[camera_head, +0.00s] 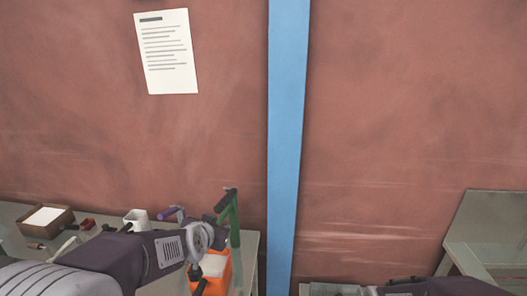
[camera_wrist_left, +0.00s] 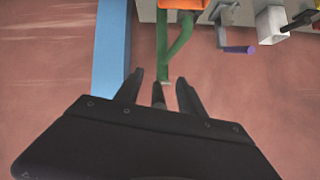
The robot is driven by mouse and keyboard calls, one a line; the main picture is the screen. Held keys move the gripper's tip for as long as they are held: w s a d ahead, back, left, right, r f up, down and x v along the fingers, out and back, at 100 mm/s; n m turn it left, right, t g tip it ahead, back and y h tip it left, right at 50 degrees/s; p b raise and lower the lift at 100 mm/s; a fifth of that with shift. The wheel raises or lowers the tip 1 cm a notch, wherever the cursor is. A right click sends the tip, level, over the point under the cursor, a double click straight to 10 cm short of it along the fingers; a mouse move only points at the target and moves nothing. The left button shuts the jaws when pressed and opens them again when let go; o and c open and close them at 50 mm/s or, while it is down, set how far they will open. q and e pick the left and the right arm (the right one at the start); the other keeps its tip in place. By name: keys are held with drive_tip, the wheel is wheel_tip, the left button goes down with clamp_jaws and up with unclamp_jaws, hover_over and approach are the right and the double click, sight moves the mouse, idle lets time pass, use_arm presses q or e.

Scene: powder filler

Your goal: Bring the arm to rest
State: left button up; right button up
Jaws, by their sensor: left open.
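My left arm comes in from the lower left in the head view, with its left gripper (camera_head: 222,203) up beside a green branched post (camera_head: 235,228). In the left wrist view the left gripper (camera_wrist_left: 160,90) is open, its dark fingers apart. The green post (camera_wrist_left: 163,45) reaches down between the fingers in that view; I cannot tell whether they touch it. Nothing is clearly held. Part of my right arm shows at the bottom right edge of the head view, and its fingers are out of sight.
A grey table (camera_head: 247,265) carries an orange item (camera_head: 218,272), a white square container (camera_head: 137,219), a purple handle (camera_head: 170,212) and a brown box (camera_head: 45,220). A blue pillar (camera_head: 288,120) stands against the red wall. A grey-green structure (camera_head: 487,235) stands at the right.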

use_arm(q)
drive_tip(key=s+f+g+b, duration=0.35)
drive_tip(key=s+f, duration=0.55)
drive_tip(key=f, duration=0.5)
drive_tip(key=s+f+n+g, duration=0.1)
drive_tip(key=s+f+g, duration=0.2)
drive_tip(key=s, duration=0.4)
drive_tip(key=s+f+n+g, duration=0.1)
drive_tip(key=s+f+g, duration=0.2)
drive_tip(key=s, duration=0.4)
drive_tip(key=shift+f+n+p, duration=0.35)
drive_tip(key=shift+f+n, duration=0.05)
drive_tip(key=shift+f, duration=0.05)
use_arm(e)
wheel_tip(320, 180, down, 5)
drive_tip(key=shift+f, duration=0.1)
drive_tip(key=shift+w, duration=0.1)
